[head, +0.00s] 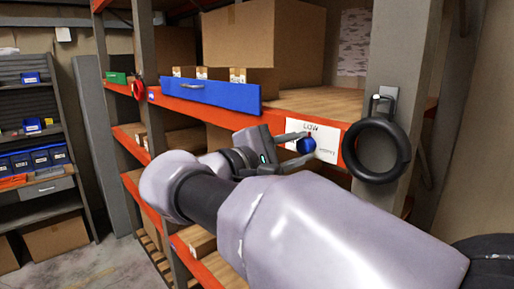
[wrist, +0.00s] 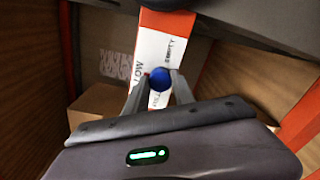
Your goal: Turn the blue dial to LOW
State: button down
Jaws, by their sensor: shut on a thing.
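The blue dial (head: 306,145) sits on a white label plate (head: 327,155) fixed to the orange shelf beam. On the plate, LOW is printed above the dial and EMPTY to its right. My gripper (head: 297,151) reaches the dial from the left with its fingers on either side of it. In the wrist view the dial (wrist: 160,78) is between the two fingertips of my gripper (wrist: 159,84), which is shut on it. LOW reads at the left there, and another word is partly hidden by the fingers. I cannot clearly tell which way the dial points.
A black ring (head: 378,150) hangs from a grey post right of the plate. A blue drawer front (head: 212,93) is on the shelf to the left, with cardboard boxes (head: 262,40) behind. A red ring (head: 138,89) and a green bin (head: 116,77) are farther left.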

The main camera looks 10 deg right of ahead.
jog(key=c, duration=1.1)
grip_release()
jog(key=shift+o, duration=0.2)
jog(key=shift+a, duration=0.1)
jog(key=p+v, duration=0.2)
jog(key=v, duration=1.5)
jog(key=shift+s, duration=0.25)
jog(key=shift+a, duration=0.1)
